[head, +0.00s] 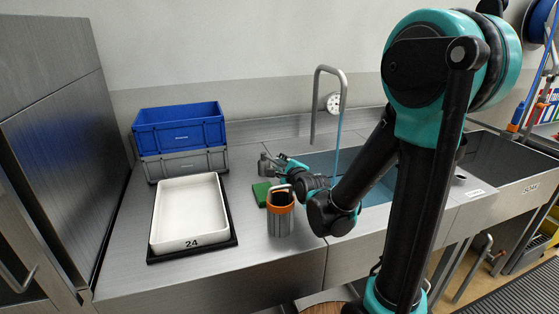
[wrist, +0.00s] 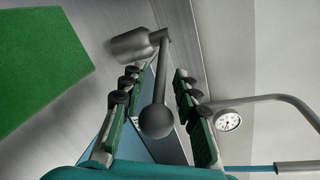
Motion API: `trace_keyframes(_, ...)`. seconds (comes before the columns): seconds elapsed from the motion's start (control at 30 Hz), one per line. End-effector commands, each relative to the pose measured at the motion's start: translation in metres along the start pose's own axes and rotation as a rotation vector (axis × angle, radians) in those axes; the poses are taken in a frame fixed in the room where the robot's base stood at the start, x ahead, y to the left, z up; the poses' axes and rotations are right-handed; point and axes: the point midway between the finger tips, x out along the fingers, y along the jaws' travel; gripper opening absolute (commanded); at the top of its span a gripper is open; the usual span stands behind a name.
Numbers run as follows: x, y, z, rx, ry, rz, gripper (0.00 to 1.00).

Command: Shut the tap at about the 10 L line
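The tap's grey valve body (head: 265,166) stands on the counter left of the basin. In the wrist view its lever (wrist: 158,112) ends in a dark ball knob. My gripper (wrist: 156,76) is open, with the lever between its two fingers and gaps on both sides. In the head view my gripper (head: 284,161) is at the valve, partly hiding the lever. A blue stream (head: 337,142) runs from the bent spout (head: 343,88) into the sink basin (head: 378,192), which holds blue water. I cannot make out the 10 L line or the water level against it.
A round dial (head: 333,103) is on the wall behind the spout. A green pad (head: 261,193) and a grey canister with orange rim (head: 280,215) stand close to my arm. A white tray (head: 190,240) and stacked crates (head: 180,128) are left. An empty basin (head: 500,165) is right.

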Motion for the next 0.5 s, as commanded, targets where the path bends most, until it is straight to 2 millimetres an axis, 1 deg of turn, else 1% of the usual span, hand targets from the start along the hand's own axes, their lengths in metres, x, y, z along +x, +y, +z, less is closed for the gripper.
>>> trace_keyframes(0.23,-0.004,-0.014,0.009,0.000,0.000,0.000,0.31)
trace_keyframes(0.5,-0.012,-0.044,0.027,0.000,-0.001,-0.003,0.31)
